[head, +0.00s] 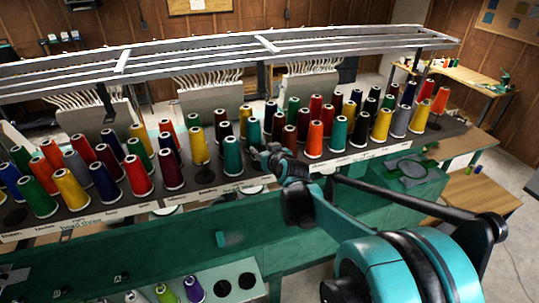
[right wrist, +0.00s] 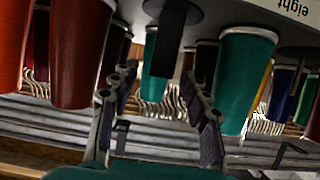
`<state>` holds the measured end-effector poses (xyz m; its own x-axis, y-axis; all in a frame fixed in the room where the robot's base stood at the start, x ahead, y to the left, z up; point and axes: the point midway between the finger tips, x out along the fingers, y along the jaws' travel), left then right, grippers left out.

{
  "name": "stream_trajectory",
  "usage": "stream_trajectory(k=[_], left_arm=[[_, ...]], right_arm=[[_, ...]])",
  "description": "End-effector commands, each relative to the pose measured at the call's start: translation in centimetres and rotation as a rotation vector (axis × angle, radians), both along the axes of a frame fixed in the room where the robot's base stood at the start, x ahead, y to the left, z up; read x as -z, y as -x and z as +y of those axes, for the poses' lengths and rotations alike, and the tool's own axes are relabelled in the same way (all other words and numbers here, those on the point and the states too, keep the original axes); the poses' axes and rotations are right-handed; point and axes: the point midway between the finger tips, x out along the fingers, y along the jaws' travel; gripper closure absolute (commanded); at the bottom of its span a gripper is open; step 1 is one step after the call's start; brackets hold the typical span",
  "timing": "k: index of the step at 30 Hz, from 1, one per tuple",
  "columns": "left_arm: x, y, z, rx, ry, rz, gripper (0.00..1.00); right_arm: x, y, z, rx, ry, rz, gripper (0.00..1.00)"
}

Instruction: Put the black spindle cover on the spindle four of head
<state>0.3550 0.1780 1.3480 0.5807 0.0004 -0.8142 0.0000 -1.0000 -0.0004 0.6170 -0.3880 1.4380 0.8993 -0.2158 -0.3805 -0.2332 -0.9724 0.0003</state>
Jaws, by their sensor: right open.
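My right gripper (head: 268,152) is at the front row of thread cones, near the middle of the machine, fingers toward the rack. In the right wrist view, which looks upside down, my right gripper (right wrist: 163,85) is open with nothing between its pads. A black upright piece (right wrist: 171,40), which may be the black spindle cover, stands on a black disc (right wrist: 178,12) ahead, in line with the gap between the fingers. I cannot tell its exact distance. A teal cone (right wrist: 243,75) is beside the right-hand finger. The spindle four of head cannot be picked out. My left gripper is out of view.
Rows of coloured cones crowd the rack, including a red cone (right wrist: 80,55) near the fingers and a teal cone (head: 232,157) left of my gripper. Empty black discs (head: 207,194) show. Metal rails (head: 200,55) run overhead. A side table (head: 465,75) stands at the back right.

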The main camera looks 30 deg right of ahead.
Motion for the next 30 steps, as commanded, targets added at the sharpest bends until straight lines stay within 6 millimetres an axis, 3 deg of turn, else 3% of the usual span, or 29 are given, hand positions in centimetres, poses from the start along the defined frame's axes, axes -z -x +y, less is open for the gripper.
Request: stream_trajectory(k=[6, 12, 23, 26, 30], left_arm=[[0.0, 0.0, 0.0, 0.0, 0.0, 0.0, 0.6], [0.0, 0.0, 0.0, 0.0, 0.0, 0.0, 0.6], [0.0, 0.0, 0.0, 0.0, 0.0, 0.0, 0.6], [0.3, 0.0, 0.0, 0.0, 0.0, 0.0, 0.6], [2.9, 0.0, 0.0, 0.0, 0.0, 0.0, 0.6]], right_arm=[[-1.7, 4.1, 0.9, 0.002, -0.001, 0.0, 0.53], [-2.8, 6.9, 1.6, 0.002, -0.001, 0.0, 0.53], [-3.5, 8.4, 2.0, 0.0, -0.001, 0.0, 0.53], [-3.2, 8.4, 2.2, -0.003, -0.002, 0.003, 0.53], [0.1, 9.0, 4.2, -0.034, -0.015, 0.032, 0.53]])
